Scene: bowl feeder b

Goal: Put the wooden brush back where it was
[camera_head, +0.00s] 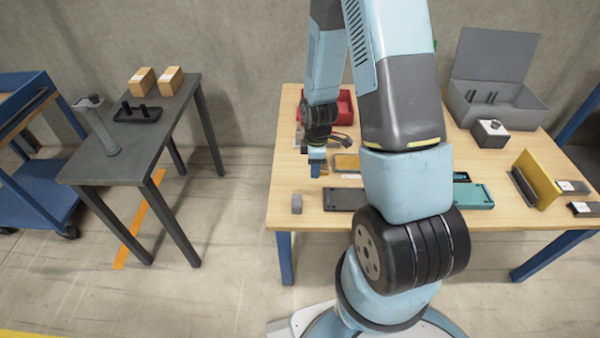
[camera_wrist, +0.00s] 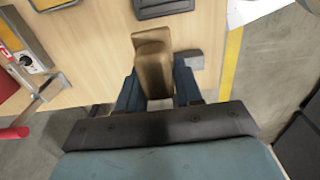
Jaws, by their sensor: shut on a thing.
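My gripper (camera_wrist: 158,92) is shut on the wooden brush (camera_wrist: 153,62), a brown block-like piece between the two dark blue fingers in the wrist view. The brush points away from the wrist, over the pale wooden table (camera_wrist: 100,45). In the head view my gripper (camera_head: 317,170) is over the left part of the table (camera_head: 283,165), behind the small grey block (camera_head: 297,203). The brush is too small to make out clearly there. I cannot tell how high it is above the tabletop.
A dark tray (camera_head: 345,198) lies near the front edge, right of the grey block. A red bin (camera_head: 345,105) stands behind my gripper. A teal tray (camera_head: 473,195), yellow angled panel (camera_head: 540,178) and open grey case (camera_head: 490,95) are right. A dark side table (camera_head: 130,165) stands apart, left.

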